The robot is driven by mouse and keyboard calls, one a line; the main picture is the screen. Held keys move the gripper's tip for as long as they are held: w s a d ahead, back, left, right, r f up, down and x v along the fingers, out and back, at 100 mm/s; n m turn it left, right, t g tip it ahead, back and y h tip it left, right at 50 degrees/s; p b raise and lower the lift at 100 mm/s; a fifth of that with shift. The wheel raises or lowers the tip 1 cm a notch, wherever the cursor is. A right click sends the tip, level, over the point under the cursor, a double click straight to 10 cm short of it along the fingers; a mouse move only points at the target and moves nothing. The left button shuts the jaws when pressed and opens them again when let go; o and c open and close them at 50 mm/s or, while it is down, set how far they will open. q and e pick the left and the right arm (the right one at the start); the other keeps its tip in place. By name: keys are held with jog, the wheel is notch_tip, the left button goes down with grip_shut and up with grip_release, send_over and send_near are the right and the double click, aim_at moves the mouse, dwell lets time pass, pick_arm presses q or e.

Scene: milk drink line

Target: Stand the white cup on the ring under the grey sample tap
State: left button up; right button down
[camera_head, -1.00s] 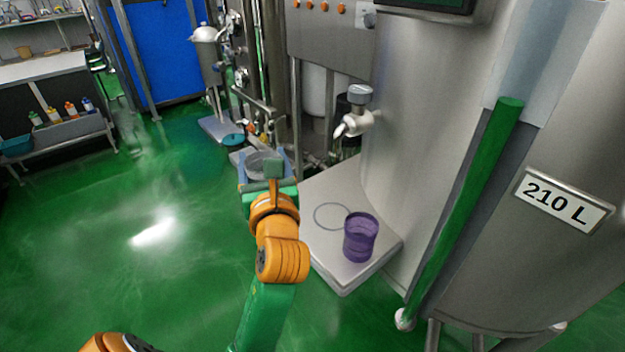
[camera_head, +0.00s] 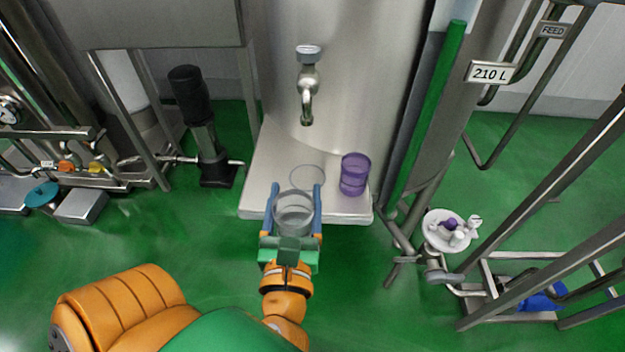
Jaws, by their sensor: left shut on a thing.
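My left gripper (camera_head: 296,192) has its two blue fingers closed on either side of a pale, see-through greyish-white cup (camera_head: 294,214). The cup looks upright, at the front edge of the steel shelf (camera_head: 262,180); I cannot tell its height above it. The thin grey ring (camera_head: 294,168) is marked on the shelf just beyond the cup, its near part close to the cup's rim in the picture. The grey sample tap (camera_head: 308,82) sticks out from the tank above the ring, its spout pointing down. My right gripper is not in view.
A purple cup (camera_head: 354,175) stands on the shelf right of the ring. A green vertical bar (camera_head: 425,120) runs beside the tank. A black pump (camera_head: 200,130) stands left of the shelf. A white dish with small parts (camera_head: 450,231) is at the right.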

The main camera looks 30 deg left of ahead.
pick_arm(q)
jog(key=shift+w, duration=0.3)
jog(key=d+b+x, duration=0.1)
jog(key=b+x, duration=0.4)
jog(key=x, duration=1.4)
jog(key=f+b, duration=0.1)
jog(key=f, duration=0.1)
jog(key=f+b, duration=0.1)
jog(key=f, duration=0.1)
jog(key=f+b, duration=0.1)
jog(key=f, duration=0.2)
jog(key=shift+w+a, duration=0.15)
jog(key=shift+w, duration=0.1)
jog(key=shift+w+a+f, duration=0.1)
jog(key=shift+w+f, duration=0.1)
jog(key=shift+r, duration=0.1)
jog(key=o, duration=1.3)
